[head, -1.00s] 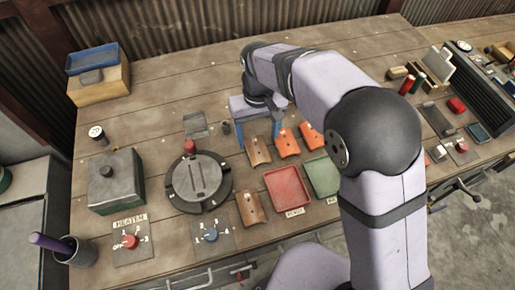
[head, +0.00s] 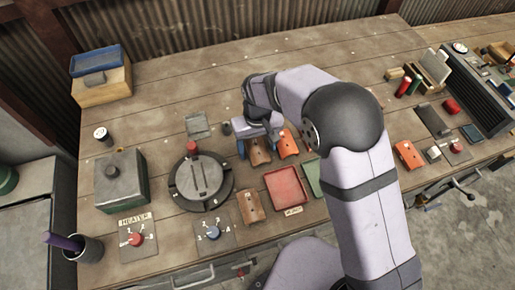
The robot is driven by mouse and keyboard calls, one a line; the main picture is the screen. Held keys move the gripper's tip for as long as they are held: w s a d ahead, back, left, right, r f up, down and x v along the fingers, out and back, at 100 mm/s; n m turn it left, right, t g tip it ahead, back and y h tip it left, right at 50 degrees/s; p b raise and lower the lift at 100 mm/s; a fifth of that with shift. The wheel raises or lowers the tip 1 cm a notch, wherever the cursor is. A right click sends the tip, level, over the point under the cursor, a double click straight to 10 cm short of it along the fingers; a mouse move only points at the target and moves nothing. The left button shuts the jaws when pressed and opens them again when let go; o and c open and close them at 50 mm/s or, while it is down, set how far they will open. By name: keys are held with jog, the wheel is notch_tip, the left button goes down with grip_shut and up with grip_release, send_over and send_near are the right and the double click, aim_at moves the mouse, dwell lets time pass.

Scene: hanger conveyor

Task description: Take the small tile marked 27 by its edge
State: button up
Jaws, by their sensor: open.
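My gripper (head: 259,146) points down with its blue fingers apart, at the row of small curved tiles. A brown tile (head: 259,154) lies beneath and between the fingers; I cannot tell whether they touch it. An orange tile (head: 288,145) lies just to its right. Another brown tile (head: 250,208) lies nearer the front, left of the red tray, and an orange tile (head: 408,155) lies to the right of my arm. No number is readable on any tile, so I cannot tell which is 27.
A red tray (head: 286,187) and a partly hidden green tray (head: 313,177) lie in front of the row. A round dark device (head: 201,181) with a red knob stands left of the gripper. A grey box (head: 120,181) stands further left. The back of the bench is mostly clear.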

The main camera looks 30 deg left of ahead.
aim_at(258, 149)
jog(key=c, duration=1.2)
jog(key=shift+r, duration=0.1)
notch_tip(258, 149, up, 10)
jog(key=b, duration=0.3)
